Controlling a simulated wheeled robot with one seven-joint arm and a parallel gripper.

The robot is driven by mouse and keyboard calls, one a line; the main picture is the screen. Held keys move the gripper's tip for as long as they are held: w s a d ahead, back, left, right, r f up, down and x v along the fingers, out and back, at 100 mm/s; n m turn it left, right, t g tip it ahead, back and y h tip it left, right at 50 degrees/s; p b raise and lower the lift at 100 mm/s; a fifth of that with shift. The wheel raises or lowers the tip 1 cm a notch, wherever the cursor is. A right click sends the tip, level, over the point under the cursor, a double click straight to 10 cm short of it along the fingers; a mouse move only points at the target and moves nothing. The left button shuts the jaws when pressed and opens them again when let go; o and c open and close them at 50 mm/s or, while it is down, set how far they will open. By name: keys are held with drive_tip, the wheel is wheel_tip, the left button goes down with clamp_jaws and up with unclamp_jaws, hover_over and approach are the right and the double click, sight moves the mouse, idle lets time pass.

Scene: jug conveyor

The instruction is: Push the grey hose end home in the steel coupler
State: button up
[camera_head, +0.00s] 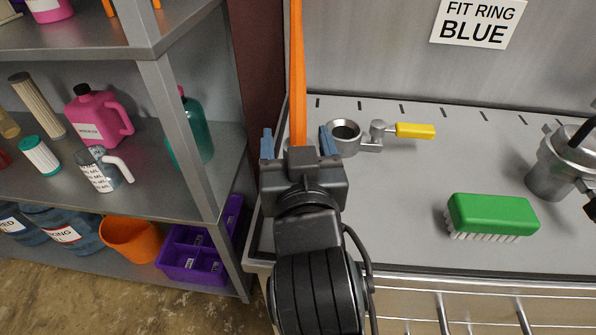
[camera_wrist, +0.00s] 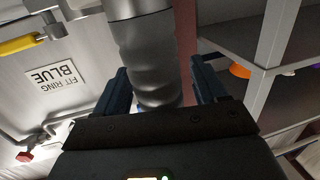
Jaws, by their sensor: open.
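The steel coupler (camera_head: 356,139) stands on the grey bench top just right of my gripper. Its round mouth is dark and looks empty, and its valve has a yellow lever (camera_head: 414,130). My gripper (camera_head: 298,143) is open, its blue fingers apart. In the wrist view the grey hose end (camera_wrist: 148,58) stands between the fingers (camera_wrist: 160,88), with a wider collar at the picture's top. I cannot tell whether the fingers touch it.
A green brush (camera_head: 492,215) lies on the bench at right. A metal jug (camera_head: 560,165) stands at the far right. A shelf unit (camera_head: 185,145) with pink and teal jugs stands close on the left. A sign (camera_head: 478,22) reads FIT RING BLUE. The middle bench is clear.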

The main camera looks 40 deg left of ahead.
drive_tip(key=shift+c, duration=0.3)
drive_tip(key=c, duration=1.1)
drive_tip(key=shift+r, duration=0.1)
